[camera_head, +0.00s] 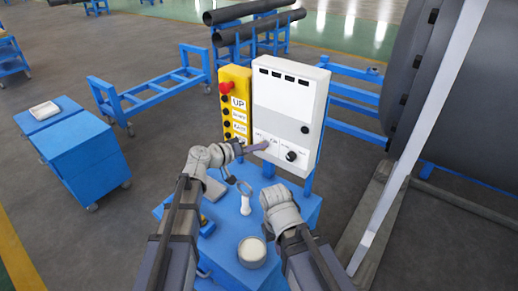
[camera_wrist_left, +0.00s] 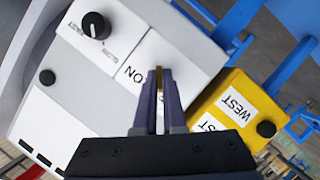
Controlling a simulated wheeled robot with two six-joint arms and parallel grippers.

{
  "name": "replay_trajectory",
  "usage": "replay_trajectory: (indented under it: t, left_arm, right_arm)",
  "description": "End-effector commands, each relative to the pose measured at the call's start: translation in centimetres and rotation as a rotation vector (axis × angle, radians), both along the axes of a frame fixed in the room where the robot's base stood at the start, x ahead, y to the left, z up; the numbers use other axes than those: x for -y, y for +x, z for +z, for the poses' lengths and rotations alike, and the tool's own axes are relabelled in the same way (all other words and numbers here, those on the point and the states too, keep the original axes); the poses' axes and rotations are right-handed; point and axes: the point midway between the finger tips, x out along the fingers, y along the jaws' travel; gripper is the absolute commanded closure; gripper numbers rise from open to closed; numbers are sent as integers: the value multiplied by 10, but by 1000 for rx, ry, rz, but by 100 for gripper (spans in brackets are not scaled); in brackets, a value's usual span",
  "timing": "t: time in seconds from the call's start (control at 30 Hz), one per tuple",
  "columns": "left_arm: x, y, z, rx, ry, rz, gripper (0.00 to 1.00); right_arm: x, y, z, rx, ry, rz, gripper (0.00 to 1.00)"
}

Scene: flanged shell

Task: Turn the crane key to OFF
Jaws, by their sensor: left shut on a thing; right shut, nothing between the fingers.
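The white control box (camera_head: 290,95) stands upright, with a lower panel of labels and a black knob (camera_head: 291,155). My left gripper (camera_head: 265,146) is at that panel, left of the knob. In the left wrist view its fingers (camera_wrist_left: 160,85) are shut on the key (camera_wrist_left: 159,78), a thin brass-coloured piece mostly hidden between them. An ON label (camera_wrist_left: 133,74) shows just left of the fingertips there. The OFF mark cannot be made out. The black knob (camera_wrist_left: 96,25) sits at upper left in that view. My right gripper (camera_head: 280,205) is shut and empty, lower, above the blue cart; its fingertips are hard to make out.
A yellow button box (camera_head: 236,100) with a red button adjoins the control box's left side. A large dark cylinder (camera_head: 440,110) stands at right.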

Motion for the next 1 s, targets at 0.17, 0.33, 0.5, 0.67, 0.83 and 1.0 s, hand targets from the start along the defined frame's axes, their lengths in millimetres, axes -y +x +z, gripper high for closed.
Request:
replay_trajectory:
  t: [0.17, 0.33, 0.5, 0.67, 0.83, 1.0]
  left_arm:
    - [0, -1, -1, -12, -9, -4, 100]
    - [0, -1, -1, -14, -11, -4, 100]
    - [0, -1, -1, -13, -11, -3, 100]
    - [0, -1, -1, -13, -12, -2, 78]
    - [0, -1, 0, -11, -13, -2, 62]
    - [0, 0, 0, -11, -14, -1, 62]
  right_arm:
    - [0, 0, -1, 0, 0, 0, 100]
    - [0, 0, -1, 0, 0, 0, 100]
    - [0, 0, -1, 0, 0, 0, 100]
    - [0, 0, -1, 0, 0, 0, 100]
    - [0, 0, -1, 0, 0, 0, 100]
    - [0, 0, -1, 0, 0, 0, 100]
